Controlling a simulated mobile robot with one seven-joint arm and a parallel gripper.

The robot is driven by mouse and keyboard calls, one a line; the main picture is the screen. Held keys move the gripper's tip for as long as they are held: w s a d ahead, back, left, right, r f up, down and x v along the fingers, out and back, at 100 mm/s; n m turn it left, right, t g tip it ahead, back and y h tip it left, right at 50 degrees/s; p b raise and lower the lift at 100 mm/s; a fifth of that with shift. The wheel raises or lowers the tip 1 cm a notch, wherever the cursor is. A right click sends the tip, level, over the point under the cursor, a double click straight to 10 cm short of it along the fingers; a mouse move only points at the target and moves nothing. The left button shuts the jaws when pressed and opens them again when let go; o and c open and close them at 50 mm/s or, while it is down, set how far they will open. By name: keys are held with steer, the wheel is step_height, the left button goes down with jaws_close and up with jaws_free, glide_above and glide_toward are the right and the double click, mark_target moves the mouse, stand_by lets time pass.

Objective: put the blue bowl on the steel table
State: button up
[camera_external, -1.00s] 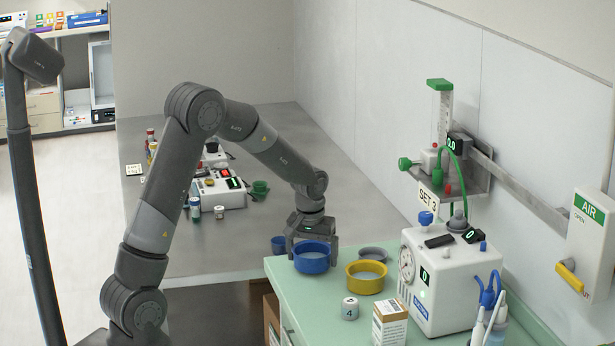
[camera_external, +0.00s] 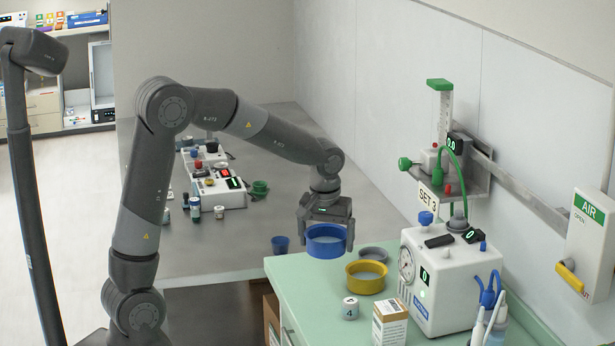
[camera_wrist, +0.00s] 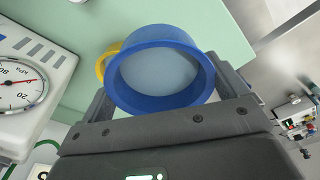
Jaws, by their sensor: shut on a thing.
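The blue bowl (camera_external: 326,247) hangs from my gripper (camera_external: 326,218), upright, above the green cabinet top. My gripper is shut on it. In the wrist view the blue bowl (camera_wrist: 160,97) sits between the two fingers of my gripper (camera_wrist: 165,95), and its pale inside shows. The steel table (camera_external: 210,258) is the grey surface behind and to the left of the green top. A small blue cup (camera_external: 280,245) stands on its near right part.
The green cabinet top (camera_external: 310,288) holds a yellow bowl (camera_external: 366,277), a grey bowl (camera_external: 373,255), a white jar (camera_external: 349,308), a carton (camera_external: 390,323) and a white gauge unit (camera_external: 445,275). Devices and bottles (camera_external: 215,185) stand farther back on the steel table. Its near middle is clear.

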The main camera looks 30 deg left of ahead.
steer(key=w+a+f+n, duration=0.2)
steer(key=w+a+n, duration=0.3)
steer(key=w+a, duration=0.3)
steer(key=n+g+y, duration=0.1)
steer(key=n, duration=0.8)
glide_above(244, 240)
steer(key=f, duration=0.7)
steer(key=d+f, duration=0.1)
steer(key=f, duration=0.2)
steer(key=shift+s+f, duration=0.15)
steer(key=shift+f, duration=0.15)
steer(key=shift+a+f, duration=0.25)
steer(key=shift+f, duration=1.85)
steer(key=shift+f, duration=0.1)
steer(key=o, duration=0.6)
steer(key=shift+c, duration=0.2)
steer(key=shift+o, duration=0.8)
